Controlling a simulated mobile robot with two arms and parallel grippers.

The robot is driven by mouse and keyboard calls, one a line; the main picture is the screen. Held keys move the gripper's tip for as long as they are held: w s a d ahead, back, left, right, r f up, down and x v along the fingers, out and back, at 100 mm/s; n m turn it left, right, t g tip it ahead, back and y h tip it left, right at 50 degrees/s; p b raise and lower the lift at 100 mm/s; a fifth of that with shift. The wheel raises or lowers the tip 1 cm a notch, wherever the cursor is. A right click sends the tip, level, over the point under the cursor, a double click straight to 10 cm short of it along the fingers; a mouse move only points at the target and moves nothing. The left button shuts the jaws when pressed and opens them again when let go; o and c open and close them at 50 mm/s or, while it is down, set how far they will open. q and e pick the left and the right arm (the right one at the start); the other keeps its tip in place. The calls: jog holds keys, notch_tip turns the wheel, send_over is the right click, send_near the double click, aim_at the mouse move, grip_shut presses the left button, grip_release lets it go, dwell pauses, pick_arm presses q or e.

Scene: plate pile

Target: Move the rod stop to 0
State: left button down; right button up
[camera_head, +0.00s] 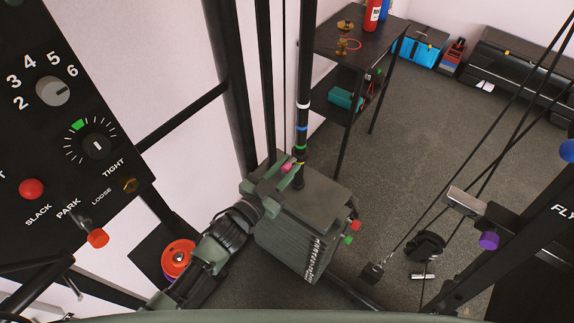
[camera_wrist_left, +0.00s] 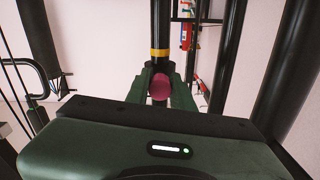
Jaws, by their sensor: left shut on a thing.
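The rod stop is a dark collar with a pink knob (camera_head: 287,167) on a black vertical rod (camera_head: 302,75). In the left wrist view the pink knob (camera_wrist_left: 160,87) sits between my green fingers, and a yellow band (camera_wrist_left: 160,54) circles the rod just above the collar. My left gripper (camera_head: 291,172) is shut on the rod stop, low on the rod and just above the dark weight block. White and blue bands show higher on the rod. No 0 mark can be read. My right gripper is in neither view.
The dark weight block (camera_head: 300,220) stands under the gripper, with red and green knobs at its right. A control panel (camera_head: 60,115) is at left. Cables and a frame (camera_head: 510,235) with a purple knob are at right. A dark shelf table (camera_head: 350,50) stands behind; open floor lies beyond.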

pick_arm(q)
notch_tip(320, 180, down, 5)
jog(key=b, duration=0.2)
jog(key=shift+s+f+b, duration=0.1)
jog(key=shift+b, duration=0.25)
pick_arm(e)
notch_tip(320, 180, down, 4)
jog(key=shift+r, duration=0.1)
pick_arm(q)
jog(key=c, duration=1.2)
grip_release()
jog(key=shift+f, duration=0.1)
jog(key=shift+a, duration=0.1)
jog(key=v, duration=0.7)
jog(key=shift+s+a+b, duration=0.2)
jog(key=shift+s+b, duration=0.05)
jog(key=shift+b, duration=0.2)
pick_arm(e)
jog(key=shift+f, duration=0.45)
